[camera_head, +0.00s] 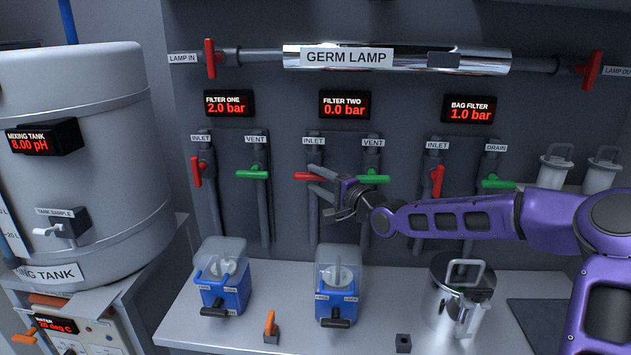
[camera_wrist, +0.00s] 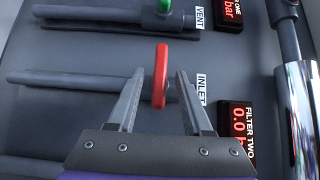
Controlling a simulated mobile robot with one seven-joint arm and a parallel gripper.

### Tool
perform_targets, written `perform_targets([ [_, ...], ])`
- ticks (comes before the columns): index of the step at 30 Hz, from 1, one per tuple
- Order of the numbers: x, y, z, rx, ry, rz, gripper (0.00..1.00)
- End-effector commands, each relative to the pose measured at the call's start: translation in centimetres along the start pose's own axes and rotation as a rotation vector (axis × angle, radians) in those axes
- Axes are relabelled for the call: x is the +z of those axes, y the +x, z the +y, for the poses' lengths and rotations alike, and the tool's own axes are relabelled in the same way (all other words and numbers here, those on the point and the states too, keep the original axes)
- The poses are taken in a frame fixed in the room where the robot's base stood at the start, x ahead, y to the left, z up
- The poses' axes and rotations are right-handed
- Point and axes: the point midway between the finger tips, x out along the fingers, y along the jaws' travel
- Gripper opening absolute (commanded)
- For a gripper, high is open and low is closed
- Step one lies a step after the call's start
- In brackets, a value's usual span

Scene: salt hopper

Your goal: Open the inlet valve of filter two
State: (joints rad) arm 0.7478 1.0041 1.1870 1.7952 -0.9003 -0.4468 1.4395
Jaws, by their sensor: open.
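The red inlet handle of filter two (camera_head: 304,176) lies crosswise to its vertical grey pipe, under the INLET label. The filter two display (camera_head: 345,104) reads 0.0 bar. My gripper (camera_head: 321,180) is at this handle from the right, its fingers open. In the wrist view, which is turned on its side, the red handle (camera_wrist: 161,62) stands between the two spread fingers of my gripper (camera_wrist: 160,80). A gap shows on each side of the handle. The INLET label (camera_wrist: 202,88) is beside it. In the head view, the fingers partly cover the valve.
The green filter two vent handle (camera_head: 374,179) is crosswise, close behind my wrist. Filter one's red inlet handle (camera_head: 196,172) is upright, its green vent handle (camera_head: 252,174) crosswise. Two blue-based clear housings (camera_head: 222,285) (camera_head: 338,290) and a steel pot (camera_head: 450,300) stand on the counter below.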

Motion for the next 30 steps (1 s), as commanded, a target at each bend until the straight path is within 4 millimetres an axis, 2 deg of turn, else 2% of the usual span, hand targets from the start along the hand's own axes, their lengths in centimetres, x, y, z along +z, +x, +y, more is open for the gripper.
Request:
perform_targets([
  [11, -0.01, 0.70, 0.03, 0.001, 0.000, 0.000, 0.50],
  [12, 0.00, 0.70, 0.03, 0.001, 0.000, 0.000, 0.48],
  [20, 0.01, 0.68, 0.03, 0.001, 0.000, 0.000, 0.01],
  [30, 0.02, 0.68, -0.04, 0.004, -0.003, 0.000, 0.00],
])
